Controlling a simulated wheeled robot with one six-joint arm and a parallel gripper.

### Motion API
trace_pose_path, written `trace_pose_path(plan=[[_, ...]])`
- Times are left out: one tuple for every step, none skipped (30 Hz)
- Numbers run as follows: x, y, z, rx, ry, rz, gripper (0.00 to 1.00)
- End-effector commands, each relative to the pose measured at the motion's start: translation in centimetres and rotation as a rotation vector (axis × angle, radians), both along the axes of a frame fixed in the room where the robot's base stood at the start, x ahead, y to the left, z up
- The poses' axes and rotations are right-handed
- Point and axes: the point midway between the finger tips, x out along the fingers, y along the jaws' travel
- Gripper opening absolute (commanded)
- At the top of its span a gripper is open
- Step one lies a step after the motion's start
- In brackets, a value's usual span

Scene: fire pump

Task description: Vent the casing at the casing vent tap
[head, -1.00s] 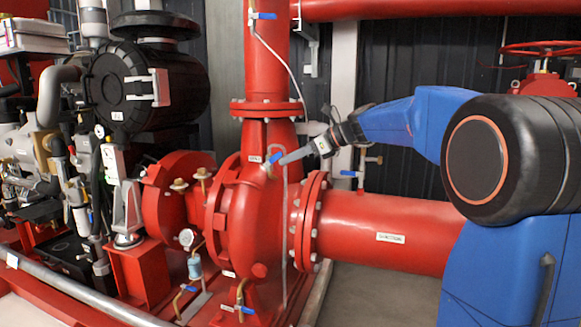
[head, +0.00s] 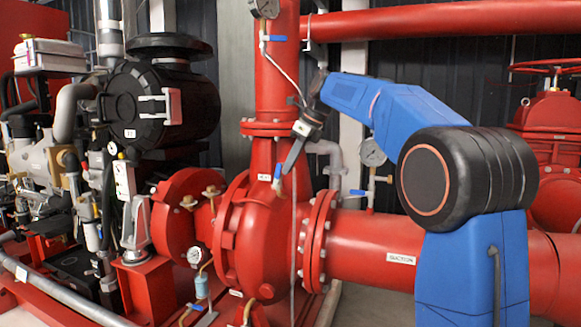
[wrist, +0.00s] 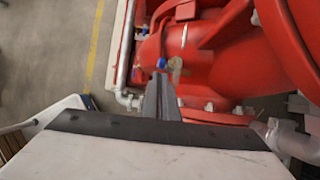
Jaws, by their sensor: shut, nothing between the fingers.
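The casing vent tap (head: 277,177) is a small tap with a blue lever on the upper part of the red pump casing (head: 258,235), beside a white label. Its lever looks roughly upright in the head view. My gripper (head: 285,170) is shut and empty, its thin grey fingers slanting down to the left with the tips close beside the lever. I cannot tell whether they touch it. In the wrist view, a blue lever (wrist: 161,62) and a brass fitting (wrist: 176,65) show just beyond my fingertips (wrist: 160,78).
A thin vertical line (head: 294,220) runs beside the tap. The red suction pipe (head: 400,250) lies below my arm. The discharge pipe (head: 270,85) rises behind, with a gauge (head: 371,153) to the right. Another blue-levered tap (head: 272,38) sits higher on the riser.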

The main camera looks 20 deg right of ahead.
Motion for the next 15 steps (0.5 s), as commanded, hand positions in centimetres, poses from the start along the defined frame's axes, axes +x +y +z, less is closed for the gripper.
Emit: trace_pose_path(plan=[[0.0,0.0,0.1,0.001,-0.001,0.0,0.0],[0.0,0.0,0.2,0.001,-0.001,0.0,0.0],[0.0,0.0,0.3,0.001,-0.001,0.001,0.0],[0.0,0.0,0.4,0.001,-0.001,0.001,0.0],[0.0,0.0,0.5,0.001,-0.001,0.001,0.0],[0.0,0.0,0.7,0.001,-0.001,0.001,0.0],[0.0,0.0,0.8,0.001,-0.001,0.001,0.0],[0.0,0.0,0.9,0.001,-0.002,0.001,0.0],[0.0,0.0,1.1,0.001,-0.002,0.0,0.0],[0.0,0.0,1.3,0.001,-0.002,0.0,0.0],[0.0,0.0,1.4,0.001,-0.002,0.0,0.0],[0.0,0.0,1.5,0.001,-0.002,0.0,0.0],[0.0,0.0,1.5,0.001,-0.002,0.001,0.0],[0.0,0.0,1.5,0.001,-0.002,0.001,0.0],[0.0,0.0,1.6,0.001,-0.002,0.001,0.0]])
